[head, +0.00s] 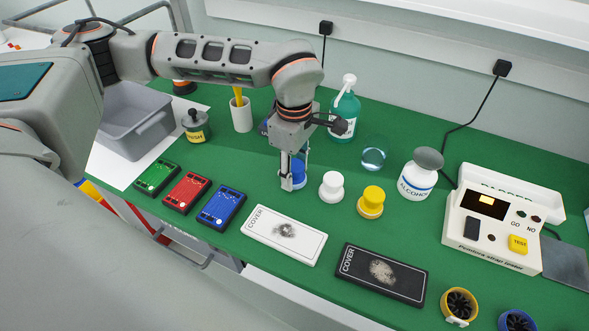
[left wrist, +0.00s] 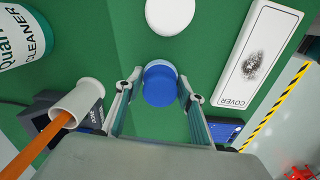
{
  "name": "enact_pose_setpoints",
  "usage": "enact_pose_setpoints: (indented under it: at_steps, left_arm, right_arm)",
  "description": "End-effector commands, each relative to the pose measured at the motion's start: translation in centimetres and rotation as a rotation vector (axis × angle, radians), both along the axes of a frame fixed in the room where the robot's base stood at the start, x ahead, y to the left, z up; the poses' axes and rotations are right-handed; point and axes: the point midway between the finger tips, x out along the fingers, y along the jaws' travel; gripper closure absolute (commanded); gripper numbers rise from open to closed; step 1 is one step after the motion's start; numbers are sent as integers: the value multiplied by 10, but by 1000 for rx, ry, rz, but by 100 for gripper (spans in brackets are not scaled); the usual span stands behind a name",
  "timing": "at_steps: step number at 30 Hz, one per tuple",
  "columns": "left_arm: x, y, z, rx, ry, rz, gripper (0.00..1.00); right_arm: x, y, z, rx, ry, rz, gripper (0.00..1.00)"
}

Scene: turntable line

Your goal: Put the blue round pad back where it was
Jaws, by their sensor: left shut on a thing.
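The blue round pad (head: 299,173) is between the fingers of my left gripper (head: 293,180). In the left wrist view, the blue pad (left wrist: 160,84) sits between the two fingertips of the left gripper, which is shut on it. The fingers partly hide the pad in the head view. It is low over the green table, left of the white round pad (head: 331,187) and the yellow round pad (head: 370,202). I cannot tell whether it touches the table. My right gripper is not in view.
A white cover (head: 284,233) and a black cover (head: 381,274) lie in front. Red (head: 187,192), green (head: 157,177) and blue (head: 221,206) boxes lie left.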

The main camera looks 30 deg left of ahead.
Motion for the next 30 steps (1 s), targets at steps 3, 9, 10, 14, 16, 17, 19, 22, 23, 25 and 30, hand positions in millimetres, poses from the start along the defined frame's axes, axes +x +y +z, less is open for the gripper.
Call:
enact_pose_setpoints:
  at_steps: [3, 9, 10, 14, 16, 17, 19, 22, 23, 25, 30]
  left_arm:
    - [0, 0, 0, 0, 0, 0, 79]
    - [0, 0, -2, 0, 0, 0, 45]
    - [0, 0, -2, 0, 0, 0, 45]
    - [0, 0, -2, 0, 0, 0, 45]
    - [0, 0, -2, 0, 0, 0, 45]
    - [0, 0, -2, 0, 0, 0, 45]
    - [0, 0, 0, 0, 0, 0, 45]
    - [1, 0, 8, 0, -3, 0, 45]
    - [1, 0, 12, 0, -4, 0, 45]
    - [1, 0, 23, -1, -4, 0, 45]
    - [1, 0, 59, 0, -6, 1, 45]
  right_arm:
    - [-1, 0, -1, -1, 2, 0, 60]
    - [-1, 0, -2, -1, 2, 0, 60]
    - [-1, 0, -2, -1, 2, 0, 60]
    - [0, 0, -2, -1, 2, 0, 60]
    - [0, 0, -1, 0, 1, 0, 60]
    - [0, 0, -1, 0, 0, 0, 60]
    - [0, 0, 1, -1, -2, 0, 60]
    - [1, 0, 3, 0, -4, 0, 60]
    - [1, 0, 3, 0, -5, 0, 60]
    - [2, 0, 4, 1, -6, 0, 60]
    - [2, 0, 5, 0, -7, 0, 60]
